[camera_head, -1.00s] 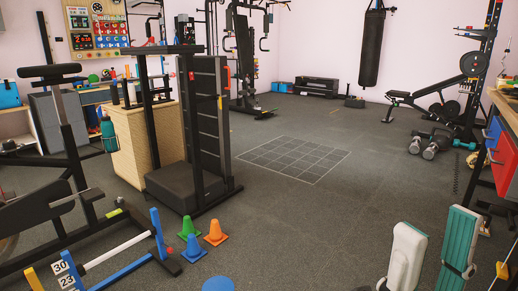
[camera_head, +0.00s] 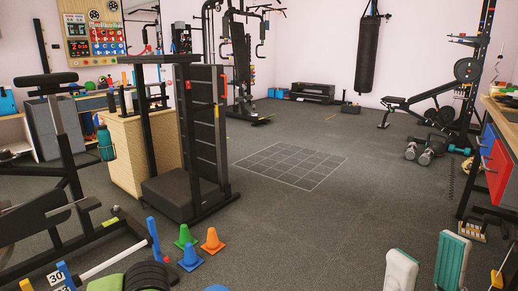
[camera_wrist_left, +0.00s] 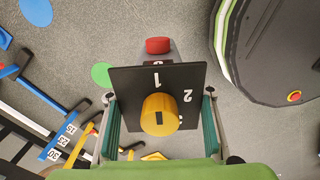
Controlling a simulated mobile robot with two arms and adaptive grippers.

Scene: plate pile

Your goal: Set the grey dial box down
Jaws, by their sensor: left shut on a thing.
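The grey dial box (camera_wrist_left: 185,78) shows in the left wrist view, with a black face marked with white numbers, a yellow dial (camera_wrist_left: 160,114) and a red part (camera_wrist_left: 158,45) beyond its far edge. My left gripper (camera_wrist_left: 160,112) is shut on it, with a teal pad at each side. Speckled grey floor shows beyond the box; I cannot tell its height. The box is not recognisable in the head view. My right gripper (camera_head: 425,268) is at the bottom right of the head view, its fingers apart with only floor between them.
Orange (camera_head: 212,241), green (camera_head: 185,237) and blue (camera_head: 190,257) cones stand by a low hurdle at the lower left. A black step machine (camera_head: 180,198) stands behind them. A marked floor grid (camera_head: 290,166) and the floor around it are clear. A workbench (camera_head: 500,165) is at right.

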